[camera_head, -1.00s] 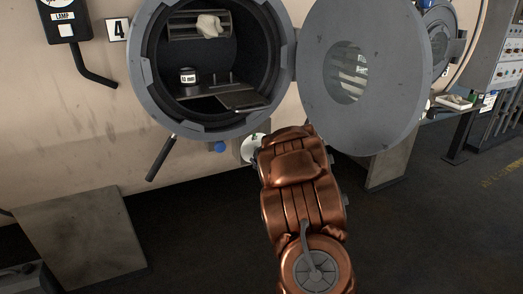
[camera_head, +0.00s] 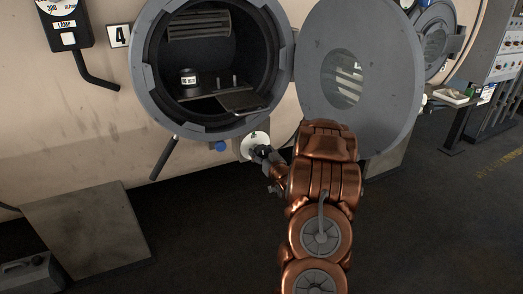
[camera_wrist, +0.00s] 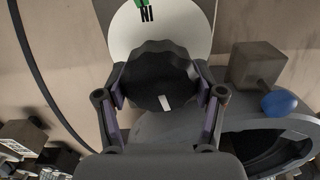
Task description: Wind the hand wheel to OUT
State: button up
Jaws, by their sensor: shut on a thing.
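The hand wheel (camera_wrist: 155,72) is a dark, lobed knob with one white mark, which lies at the lower side in the wrist view. It sits in front of a pale round plate (camera_wrist: 185,27) with a green patch and the letters IN at the top of that view. The plate also shows below the vessel in the head view (camera_head: 248,143). My gripper (camera_wrist: 160,90) is shut on the hand wheel, one purple-padded finger on each side. In the head view my gripper (camera_head: 264,153) reaches the wheel from the lower right. No OUT label is readable.
Above stands the open round vessel (camera_head: 146,75) with a dark labelled pot (camera_head: 188,77) inside. Its grey door (camera_head: 390,75) hangs open at right, above my arm. A blue knob (camera_head: 219,146) and a dark lever (camera_head: 164,158) are left of the plate.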

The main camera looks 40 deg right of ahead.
jog(key=shift+m, duration=0.5)
jog(key=shift+f, duration=0.1)
jog(key=o, duration=1.1)
jog(key=shift+o, duration=0.2)
jog(key=v, duration=1.2)
jog(key=shift+w+a, duration=0.1)
